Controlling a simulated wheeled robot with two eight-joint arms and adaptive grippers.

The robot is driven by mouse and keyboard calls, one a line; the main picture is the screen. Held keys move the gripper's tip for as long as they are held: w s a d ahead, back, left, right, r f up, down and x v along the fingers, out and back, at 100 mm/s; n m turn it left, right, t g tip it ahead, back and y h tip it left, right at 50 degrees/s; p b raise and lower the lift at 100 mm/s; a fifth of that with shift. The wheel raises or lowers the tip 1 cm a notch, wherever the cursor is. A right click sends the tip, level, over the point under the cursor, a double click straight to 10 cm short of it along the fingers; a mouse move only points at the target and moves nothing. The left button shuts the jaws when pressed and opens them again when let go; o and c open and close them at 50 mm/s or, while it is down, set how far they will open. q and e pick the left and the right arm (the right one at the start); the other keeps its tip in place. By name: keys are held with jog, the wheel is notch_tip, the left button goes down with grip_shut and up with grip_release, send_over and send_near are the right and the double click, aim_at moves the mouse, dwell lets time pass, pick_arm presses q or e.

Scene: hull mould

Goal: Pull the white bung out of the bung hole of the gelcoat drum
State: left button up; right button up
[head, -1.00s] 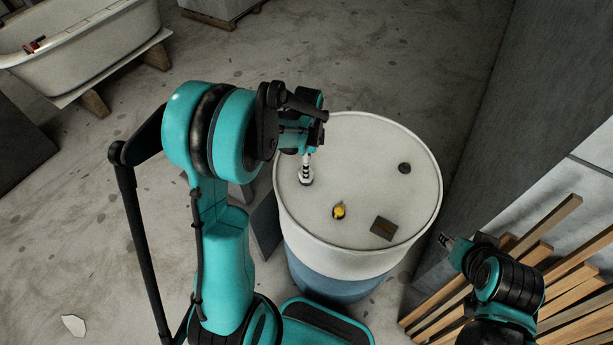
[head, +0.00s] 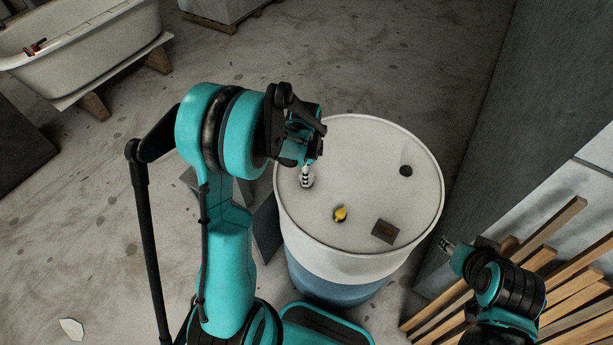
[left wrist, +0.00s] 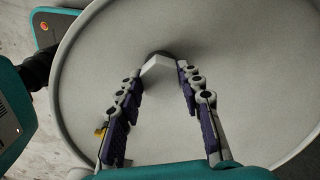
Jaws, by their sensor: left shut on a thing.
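The white-topped gelcoat drum (head: 350,160) stands below me, with a blue lower part. My left gripper (head: 306,181) is over the left side of its lid, pointing down. In the left wrist view its two fingers are shut on the white bung (left wrist: 160,75), which sits between the fingertips. A dark patch (left wrist: 158,54) shows on the lid right behind the bung. I cannot tell how far the bung is in or out of the hole. My right gripper (head: 446,244) is off the drum's right side, empty, its fingers too small to judge.
The lid also bears a yellow fitting (head: 340,214), a dark cap (head: 406,170) and a dark square plate (head: 385,231). Wooden slats (head: 550,225) and a grey wall stand at the right. A white tub mould (head: 85,45) is at the back left. The floor behind the drum is open.

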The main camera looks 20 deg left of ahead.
pick_arm(q)
jog(key=shift+r, duration=0.15)
notch_tip(320, 180, up, 4)
jog(key=shift+r+p, duration=0.2)
jog(key=shift+p, duration=0.5)
jog(key=w+d+r+p, duration=0.1)
jog(key=d+r+p, duration=0.2)
jog(key=d+r, duration=0.6)
jog(key=d, duration=0.2)
jog(key=shift+w+d+r+p, duration=0.2)
jog(key=shift+d+p, duration=0.1)
jog(key=shift+p, duration=0.05)
